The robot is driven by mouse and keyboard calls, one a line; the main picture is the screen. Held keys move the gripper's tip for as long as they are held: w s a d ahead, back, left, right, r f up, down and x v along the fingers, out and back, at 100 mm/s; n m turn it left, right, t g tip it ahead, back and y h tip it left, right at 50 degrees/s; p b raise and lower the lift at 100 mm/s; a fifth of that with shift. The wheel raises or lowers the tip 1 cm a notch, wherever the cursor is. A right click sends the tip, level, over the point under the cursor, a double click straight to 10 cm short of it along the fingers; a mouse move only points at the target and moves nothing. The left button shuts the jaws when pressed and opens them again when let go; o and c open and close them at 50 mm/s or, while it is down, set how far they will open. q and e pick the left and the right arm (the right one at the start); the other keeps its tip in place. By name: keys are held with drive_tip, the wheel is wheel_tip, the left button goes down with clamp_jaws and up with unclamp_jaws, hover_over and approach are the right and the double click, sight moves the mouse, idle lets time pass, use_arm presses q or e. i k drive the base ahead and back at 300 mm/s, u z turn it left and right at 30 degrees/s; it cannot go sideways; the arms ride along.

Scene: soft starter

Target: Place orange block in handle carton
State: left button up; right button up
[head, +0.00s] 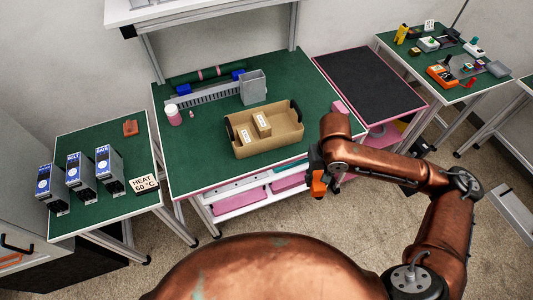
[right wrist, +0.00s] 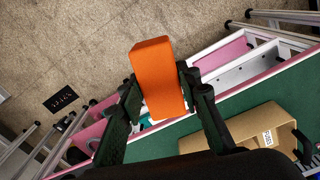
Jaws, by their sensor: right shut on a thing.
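The orange block (head: 318,184) is held by my right gripper (head: 317,170), in front of the green table's front edge and to the right of the carton. In the right wrist view the orange block (right wrist: 158,78) stands between the two dark fingers of the gripper (right wrist: 165,100), which are shut on it. The handle carton (head: 268,145) is a tan open box with dark handles on its ends, on the green table. Small tan boxes (head: 262,122) with white labels lie inside it. The carton (right wrist: 262,128) also shows in the right wrist view. My left gripper is out of view.
The green table (head: 200,150) also bears a grey bin (head: 253,88), a grey rack (head: 205,96) and a pink bottle (head: 173,114). Pink drawers (head: 240,200) sit under its front edge. A dark-topped pink cart (head: 368,82) stands to its right.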

sight(280, 124)
drive_tip(key=k, duration=0.1)
drive_tip(key=z, duration=1.4)
drive_tip(key=i, duration=1.05)
drive_tip(key=u, duration=2.4)
drive_tip(key=i, duration=0.5)
